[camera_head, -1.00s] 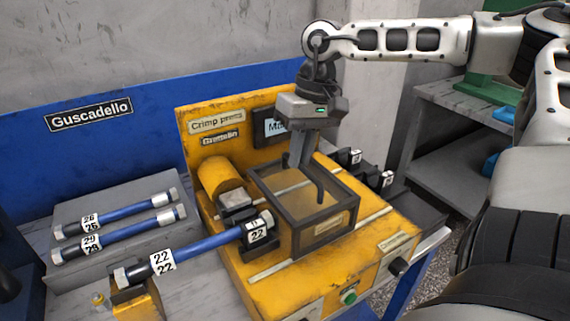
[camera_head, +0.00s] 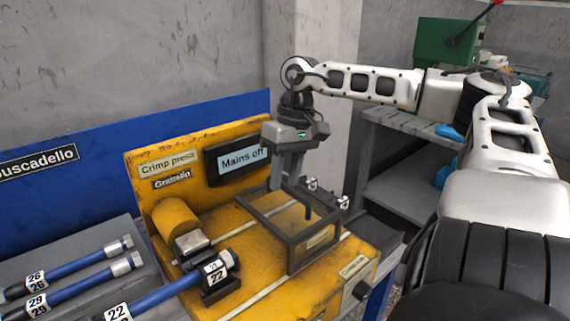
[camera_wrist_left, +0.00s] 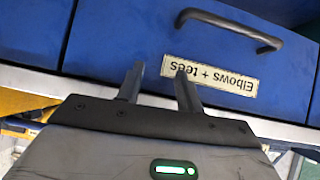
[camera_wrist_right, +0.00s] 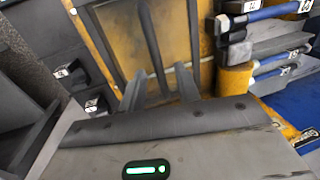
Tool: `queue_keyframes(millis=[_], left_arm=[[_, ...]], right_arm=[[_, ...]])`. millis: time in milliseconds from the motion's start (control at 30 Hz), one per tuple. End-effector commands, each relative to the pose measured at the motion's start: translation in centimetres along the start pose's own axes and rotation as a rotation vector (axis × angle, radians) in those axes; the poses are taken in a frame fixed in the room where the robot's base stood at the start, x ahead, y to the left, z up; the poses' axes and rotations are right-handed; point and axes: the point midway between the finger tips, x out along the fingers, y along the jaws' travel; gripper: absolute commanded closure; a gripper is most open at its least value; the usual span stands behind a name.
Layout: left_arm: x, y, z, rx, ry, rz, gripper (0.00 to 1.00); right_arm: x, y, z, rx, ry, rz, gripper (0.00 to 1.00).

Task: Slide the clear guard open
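The clear guard (camera_head: 272,240) is a dark-framed see-through box on the yellow crimp press (camera_head: 240,300), right of the hose fitting and apart from it. My right gripper (camera_head: 284,184) points down at the guard's top. In the right wrist view its fingers (camera_wrist_right: 160,84) are apart, with a dark bar (camera_wrist_right: 151,42) of the guard between or just beyond them; I cannot tell whether they touch it. My left gripper (camera_wrist_left: 158,72) is outside the head view. Its wrist view shows it open and empty before a blue drawer.
A blue hose end labelled 22 (camera_head: 215,272) lies left of the guard. Hoses 26 and 29 lie on a grey block (camera_head: 105,240). A panel reading "Mains off" (camera_head: 236,159) stands behind. Dark labelled blocks lie right of the press. The drawer handle (camera_wrist_left: 230,35) is near my left gripper.

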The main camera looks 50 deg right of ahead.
Motion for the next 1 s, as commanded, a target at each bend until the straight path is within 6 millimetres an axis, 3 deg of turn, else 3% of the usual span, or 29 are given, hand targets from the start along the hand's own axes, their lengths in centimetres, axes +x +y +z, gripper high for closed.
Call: queue_keyframes(millis=[233,367,800,1000], left_arm=[[-0.1,0.0,-0.1,-0.001,0.002,0.000,0.64],[-0.1,0.1,0.2,-0.002,0.000,0.001,0.64],[-0.2,0.2,0.2,-0.004,-0.001,0.004,0.64],[-0.3,0.2,0.1,-0.004,-0.001,0.004,0.64]], right_arm=[[-0.1,0.0,0.0,0.000,0.000,0.000,0.67],[-1.3,0.0,-0.1,0.001,0.003,0.000,0.67],[-11.4,0.0,0.0,0.003,0.004,0.003,0.67],[-14.7,0.0,0.0,0.002,0.001,0.001,0.67]])
